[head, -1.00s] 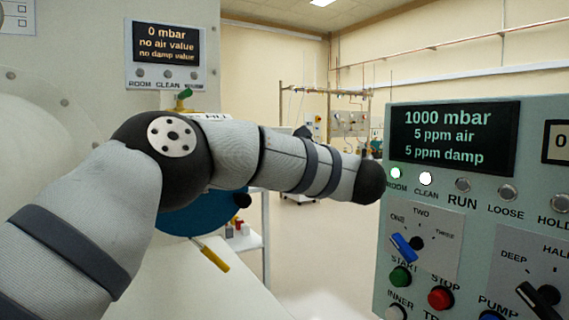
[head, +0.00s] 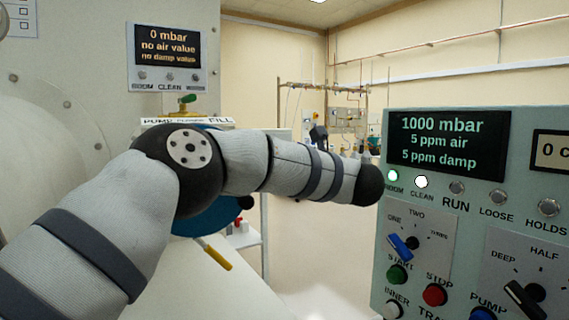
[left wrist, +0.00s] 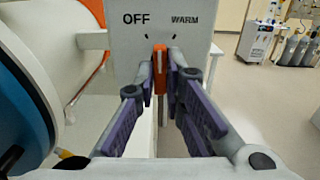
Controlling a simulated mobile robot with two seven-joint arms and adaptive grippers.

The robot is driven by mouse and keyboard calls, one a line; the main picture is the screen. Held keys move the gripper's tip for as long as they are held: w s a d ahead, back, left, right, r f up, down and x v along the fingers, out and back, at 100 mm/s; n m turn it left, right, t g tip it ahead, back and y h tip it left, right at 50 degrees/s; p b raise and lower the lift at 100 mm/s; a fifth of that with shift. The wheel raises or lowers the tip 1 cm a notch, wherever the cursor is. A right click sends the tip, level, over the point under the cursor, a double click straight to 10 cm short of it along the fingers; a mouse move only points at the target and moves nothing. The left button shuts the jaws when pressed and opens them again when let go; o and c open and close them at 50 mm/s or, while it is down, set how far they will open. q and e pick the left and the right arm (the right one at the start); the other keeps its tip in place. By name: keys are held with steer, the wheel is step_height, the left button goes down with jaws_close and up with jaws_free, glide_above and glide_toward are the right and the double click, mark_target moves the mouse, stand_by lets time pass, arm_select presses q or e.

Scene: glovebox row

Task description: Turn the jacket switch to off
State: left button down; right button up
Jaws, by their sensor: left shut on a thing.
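In the left wrist view, a pale grey box (left wrist: 190,38) carries the words OFF at left and WARM at right, each with a short tick mark below. The orange handle of the jacket switch (left wrist: 160,52) stands below and between the two ticks, roughly upright. My left gripper (left wrist: 160,80) is shut on this handle, one purple-padded finger on each side. The fingers hide part of the handle. In the head view my left arm reaches across from the left, and its gripper and the jacket switch are hidden. My right gripper is in neither current view.
A control panel (head: 470,200) with blue and black knobs and push buttons stands at right in the head view. A wall display (head: 165,45) reads 0 mbar at left. A blue round door (left wrist: 25,100) is close at left in the wrist view. Open floor lies at right.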

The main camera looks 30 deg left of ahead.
arm_select(q)
steer(key=shift+f, duration=0.15)
stand_by(0.3)
steer(key=c, duration=1.7)
jaws_free()
steer(key=shift+d, duration=0.1)
steer(key=v, duration=1.2)
